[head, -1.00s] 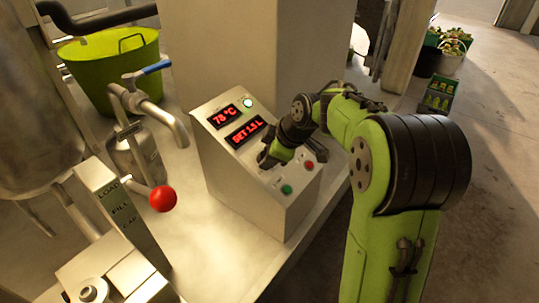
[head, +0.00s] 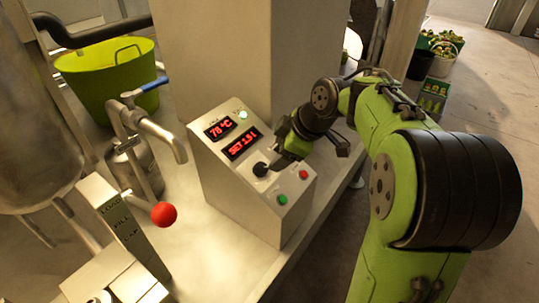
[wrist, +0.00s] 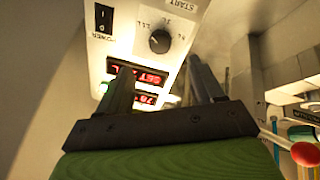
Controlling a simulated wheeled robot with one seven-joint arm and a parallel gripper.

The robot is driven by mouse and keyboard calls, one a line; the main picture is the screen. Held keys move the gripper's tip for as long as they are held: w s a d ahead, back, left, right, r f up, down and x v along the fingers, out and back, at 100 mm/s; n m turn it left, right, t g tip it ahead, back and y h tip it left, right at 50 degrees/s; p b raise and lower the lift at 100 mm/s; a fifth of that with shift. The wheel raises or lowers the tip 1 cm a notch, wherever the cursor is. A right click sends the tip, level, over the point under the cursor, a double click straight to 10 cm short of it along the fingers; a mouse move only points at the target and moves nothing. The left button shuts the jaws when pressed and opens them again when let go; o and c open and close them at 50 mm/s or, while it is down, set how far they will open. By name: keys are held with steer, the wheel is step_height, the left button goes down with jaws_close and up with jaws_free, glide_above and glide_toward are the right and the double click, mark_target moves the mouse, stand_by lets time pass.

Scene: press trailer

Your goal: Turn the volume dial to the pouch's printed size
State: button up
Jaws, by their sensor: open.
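The volume dial (head: 260,169) is a small black knob on the sloped face of a steel control box (head: 235,205). In the wrist view the dial (wrist: 160,41) shows beyond the fingertips, ringed by printed marks too blurred to read surely. The red volume display (head: 243,143) appears to read SET 1.5 L. My gripper (wrist: 160,66) is open and empty, apart from the dial; in the head view it is just right of the dial. A silvery container (head: 133,168), possibly the pouch, is under the tap; I cannot read a size on it.
A green button (head: 282,199) and a red button (head: 303,174) sit near the dial. A temperature display (head: 219,128) reads 78 °C. Left are a steel tap (head: 160,137), a red ball-ended lever (head: 163,214) and a green tub (head: 108,80).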

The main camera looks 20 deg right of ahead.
steer(key=p+v, duration=0.1)
steer(key=v, duration=0.5)
steer(key=shift+p, duration=0.35)
